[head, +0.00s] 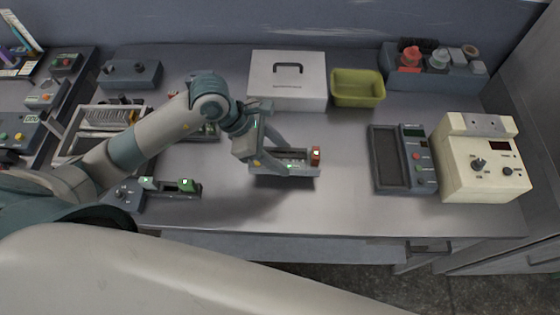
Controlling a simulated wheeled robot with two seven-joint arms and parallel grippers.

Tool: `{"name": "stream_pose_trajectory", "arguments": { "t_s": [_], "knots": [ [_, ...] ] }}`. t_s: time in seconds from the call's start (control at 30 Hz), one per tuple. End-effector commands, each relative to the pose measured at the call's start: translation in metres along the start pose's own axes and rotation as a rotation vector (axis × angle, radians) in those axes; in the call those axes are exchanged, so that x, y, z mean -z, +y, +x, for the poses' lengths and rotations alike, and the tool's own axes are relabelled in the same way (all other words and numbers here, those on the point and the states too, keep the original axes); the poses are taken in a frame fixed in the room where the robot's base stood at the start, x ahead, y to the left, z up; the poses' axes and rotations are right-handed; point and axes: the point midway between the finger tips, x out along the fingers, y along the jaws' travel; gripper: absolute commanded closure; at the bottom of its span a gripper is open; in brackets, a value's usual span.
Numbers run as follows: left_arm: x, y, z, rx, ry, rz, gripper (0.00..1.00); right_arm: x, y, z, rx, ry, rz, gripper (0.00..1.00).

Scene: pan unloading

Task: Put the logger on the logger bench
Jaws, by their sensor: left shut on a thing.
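My left gripper (284,164) reaches in from the left and is shut on a low grey device (302,181) with a red end block. The device is over the middle of the grey bench (345,205); I cannot tell whether it touches the top. The fingers hide part of it. No label names the logger, so I cannot tell for sure whether this device is it. A unit with a dark flat pad (388,158) and a green display lies to the right, apart from the gripper. My right gripper is not in view.
A cream instrument box (482,175) stands at the right end. A white handled case (287,92), a yellow-green bin (357,94) and a grey holder (445,82) line the back. A green-ended device (174,190) lies at front left. Bare bench separates the held device from the dark-pad unit.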

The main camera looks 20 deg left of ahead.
Motion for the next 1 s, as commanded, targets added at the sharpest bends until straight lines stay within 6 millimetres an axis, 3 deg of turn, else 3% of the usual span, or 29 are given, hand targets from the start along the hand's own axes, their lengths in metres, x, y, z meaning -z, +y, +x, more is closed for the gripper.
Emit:
{"name": "stream_pose_trajectory", "arguments": {
  "t_s": [0.3,0.73,0.77,0.83,1.0],
  "knots": [
    [0.019,0.0,0.03,0.0,-0.002,-0.002,0.76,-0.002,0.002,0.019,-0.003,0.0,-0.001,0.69],
    [0.021,0.0,0.034,-0.001,-0.003,0.0,0.76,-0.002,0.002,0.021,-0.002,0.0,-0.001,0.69],
    [0.021,0.0,0.034,-0.001,-0.001,0.0,0.51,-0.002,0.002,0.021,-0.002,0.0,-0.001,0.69],
    [0.021,0.0,0.033,0.0,-0.001,0.0,0.34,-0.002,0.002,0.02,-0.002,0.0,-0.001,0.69],
    [0.021,0.0,0.034,0.0,-0.001,0.0,0.34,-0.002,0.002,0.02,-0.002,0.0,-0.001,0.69]
  ]
}}
